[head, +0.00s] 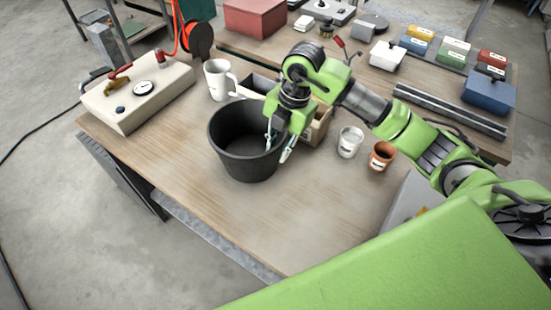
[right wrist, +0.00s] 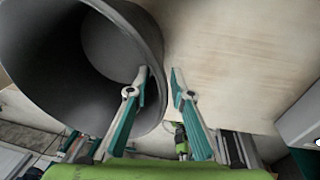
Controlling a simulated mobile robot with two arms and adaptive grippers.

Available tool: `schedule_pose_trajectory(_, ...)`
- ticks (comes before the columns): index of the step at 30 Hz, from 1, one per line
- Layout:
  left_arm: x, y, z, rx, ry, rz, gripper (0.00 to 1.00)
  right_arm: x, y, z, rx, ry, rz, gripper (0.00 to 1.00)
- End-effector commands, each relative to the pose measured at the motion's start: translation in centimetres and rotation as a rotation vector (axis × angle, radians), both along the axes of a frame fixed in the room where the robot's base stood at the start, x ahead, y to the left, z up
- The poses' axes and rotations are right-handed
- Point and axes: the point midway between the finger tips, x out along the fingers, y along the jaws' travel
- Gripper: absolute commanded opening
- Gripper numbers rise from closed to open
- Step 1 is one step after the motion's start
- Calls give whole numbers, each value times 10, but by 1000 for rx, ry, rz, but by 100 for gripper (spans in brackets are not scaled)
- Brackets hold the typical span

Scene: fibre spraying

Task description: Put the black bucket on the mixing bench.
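The black bucket (head: 240,160) stands upright and empty on the wooden bench (head: 200,205), near its front edge. My right gripper (head: 280,150) is at the bucket's right rim, pointing down. In the right wrist view, the bucket (right wrist: 100,50) fills the upper left, and my right gripper (right wrist: 162,78) has its fingers apart. One finger is over the bucket's opening and the other is outside the wall, with a visible gap to it. My left gripper is not in view.
A clear cup (head: 349,142) and a terracotta cup (head: 382,156) are to the right. The front bench surface is clear.

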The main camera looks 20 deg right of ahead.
Motion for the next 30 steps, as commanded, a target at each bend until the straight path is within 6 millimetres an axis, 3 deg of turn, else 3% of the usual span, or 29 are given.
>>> schedule_pose_trajectory(6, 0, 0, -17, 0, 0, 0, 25, -2, -8, 44, 0, -5, 1, 21)
schedule_pose_trajectory(12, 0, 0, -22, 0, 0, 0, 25, -4, -12, 69, 0, -2, 1, 21)
schedule_pose_trajectory(30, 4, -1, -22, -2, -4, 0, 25, -5, -13, 75, 0, 1, 0, 21)
